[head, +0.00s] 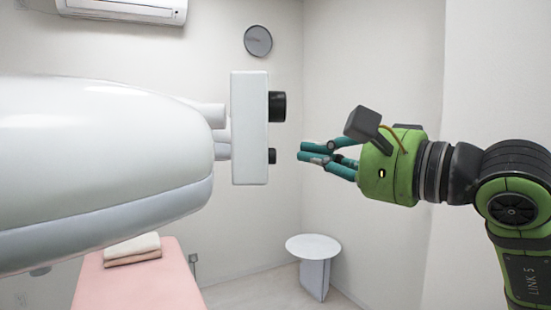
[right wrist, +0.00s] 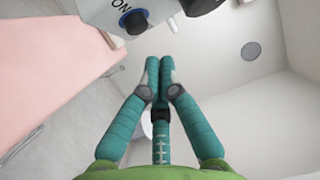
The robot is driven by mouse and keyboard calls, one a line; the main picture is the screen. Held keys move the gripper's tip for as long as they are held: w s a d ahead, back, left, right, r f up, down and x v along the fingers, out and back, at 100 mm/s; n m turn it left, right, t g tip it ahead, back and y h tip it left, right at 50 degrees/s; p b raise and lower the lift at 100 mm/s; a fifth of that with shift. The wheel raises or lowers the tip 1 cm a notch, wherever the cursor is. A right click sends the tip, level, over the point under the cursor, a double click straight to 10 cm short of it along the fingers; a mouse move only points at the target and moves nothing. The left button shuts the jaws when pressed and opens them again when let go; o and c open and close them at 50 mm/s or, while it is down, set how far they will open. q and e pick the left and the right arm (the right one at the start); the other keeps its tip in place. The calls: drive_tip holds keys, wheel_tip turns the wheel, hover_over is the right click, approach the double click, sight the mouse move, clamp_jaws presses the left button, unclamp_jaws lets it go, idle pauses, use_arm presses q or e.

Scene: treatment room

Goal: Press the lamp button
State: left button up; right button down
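The big white lamp head (head: 110,150) fills the left of the head view. A white upright panel (head: 248,128) is at its right end. A small dark button (head: 271,156) sticks out low on the panel. In the right wrist view the button (right wrist: 135,21) has a blue ring and part of an "ON" label beside it. My right gripper (head: 304,152) points left at about the button's height, with a visible gap to it. In the wrist view its teal fingertips (right wrist: 159,64) are together and empty. My left gripper is not in view.
A larger black knob (head: 277,106) sticks out above the button. A pink bed (head: 140,285) with folded towels (head: 133,248) lies below the lamp. A small round white table (head: 313,246) stands lower down. The space between fingertips and panel is clear.

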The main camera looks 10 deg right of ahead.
drive_tip(key=shift+s+d+b, duration=0.15)
drive_tip(key=shift+d+b, duration=0.1)
drive_tip(key=shift+d, duration=0.95)
drive_tip(key=shift+s+d+b, duration=0.1)
drive_tip(key=shift+d+b, duration=0.1)
drive_tip(key=shift+d, duration=1)
drive_tip(key=shift+a, duration=0.1)
